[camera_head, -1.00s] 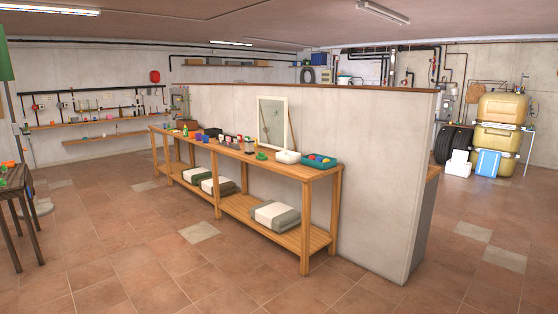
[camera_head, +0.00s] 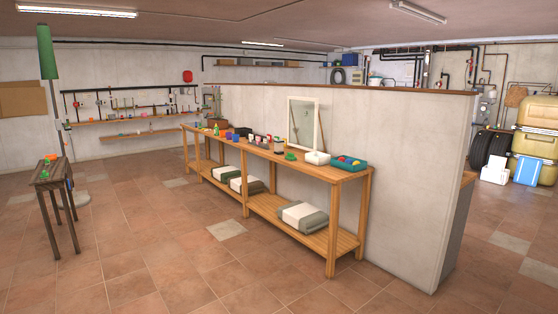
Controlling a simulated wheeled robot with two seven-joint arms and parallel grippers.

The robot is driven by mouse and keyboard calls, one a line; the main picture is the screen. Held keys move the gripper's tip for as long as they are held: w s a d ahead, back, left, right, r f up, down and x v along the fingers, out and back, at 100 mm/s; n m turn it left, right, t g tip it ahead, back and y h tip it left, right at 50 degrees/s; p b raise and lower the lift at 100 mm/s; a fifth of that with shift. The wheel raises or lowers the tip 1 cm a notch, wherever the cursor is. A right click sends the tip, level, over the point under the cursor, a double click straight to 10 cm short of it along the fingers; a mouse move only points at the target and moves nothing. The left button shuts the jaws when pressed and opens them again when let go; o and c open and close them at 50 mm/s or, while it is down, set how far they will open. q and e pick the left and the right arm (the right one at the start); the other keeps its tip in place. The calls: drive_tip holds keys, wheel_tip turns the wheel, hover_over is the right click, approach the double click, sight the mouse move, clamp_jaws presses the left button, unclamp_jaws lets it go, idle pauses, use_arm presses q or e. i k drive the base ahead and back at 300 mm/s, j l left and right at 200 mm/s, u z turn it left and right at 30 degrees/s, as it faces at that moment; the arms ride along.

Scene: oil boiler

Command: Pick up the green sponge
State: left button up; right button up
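A small green object (camera_head: 290,155) lies on top of the long wooden workbench (camera_head: 345,172), near its right end, left of a white box. It may be the green sponge, but it is too small to be sure. Neither of my grippers is in view.
The bench stands along a low partition wall (camera_head: 400,175). On it are a white box (camera_head: 316,158), a teal tray (camera_head: 349,162), a mirror (camera_head: 304,125) and several cups. Folded bundles (camera_head: 302,216) lie on its lower shelf. The tiled floor before it is clear.

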sight(291, 156)
drive_tip(key=i, duration=3.55)
drive_tip(key=j+u, duration=0.05)
drive_tip(key=j, duration=0.1)
